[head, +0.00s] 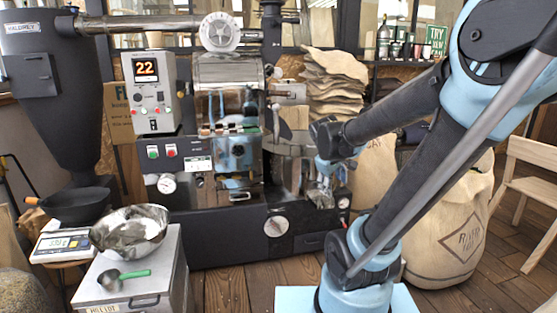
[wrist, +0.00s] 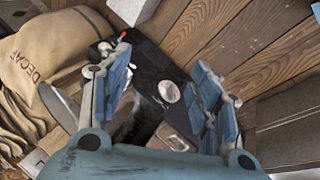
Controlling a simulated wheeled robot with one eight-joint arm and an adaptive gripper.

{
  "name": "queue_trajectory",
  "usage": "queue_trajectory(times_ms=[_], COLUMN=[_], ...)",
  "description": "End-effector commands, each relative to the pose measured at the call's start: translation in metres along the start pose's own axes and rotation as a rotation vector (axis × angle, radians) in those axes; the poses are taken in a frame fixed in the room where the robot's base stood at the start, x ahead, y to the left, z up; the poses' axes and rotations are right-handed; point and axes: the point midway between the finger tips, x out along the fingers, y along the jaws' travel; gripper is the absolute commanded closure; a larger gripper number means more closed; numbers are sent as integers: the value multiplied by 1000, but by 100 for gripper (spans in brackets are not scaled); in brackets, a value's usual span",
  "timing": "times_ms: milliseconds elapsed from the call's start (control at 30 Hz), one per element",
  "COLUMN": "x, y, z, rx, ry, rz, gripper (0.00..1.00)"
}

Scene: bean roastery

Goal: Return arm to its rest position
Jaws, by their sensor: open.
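My arm reaches up and across the right half of the head view, folded at its elbow. My gripper (head: 322,190) hangs at the arm's end in front of the roaster (head: 230,140), near its cooling drum. In the wrist view my gripper (wrist: 160,100) shows two blue-padded fingers spread wide apart, with nothing between them. The dark base of the roaster (wrist: 150,55) with a round white gauge (wrist: 169,91) lies beyond the fingers. Whether the fingers touch the machine cannot be told from the head view.
A grey cabinet (head: 165,265) at the front left bears a metal bowl (head: 130,232) and a green-handled scoop (head: 125,276). A scale (head: 62,244) stands beside it. Burlap sacks (head: 455,225) stand behind my arm. A wooden chair (head: 530,195) is at the right. Plank floor (head: 235,290) is clear.

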Motion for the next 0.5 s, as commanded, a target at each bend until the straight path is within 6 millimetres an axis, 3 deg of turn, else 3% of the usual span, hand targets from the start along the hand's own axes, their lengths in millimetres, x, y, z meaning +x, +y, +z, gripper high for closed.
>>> queue_trajectory(times_ms=[200, 500], x=[-7, -12], y=[-30, -81], z=[57, 117], rx=[197, 455], ry=[-40, -96], rz=[-98, -231], gripper=[43, 43])
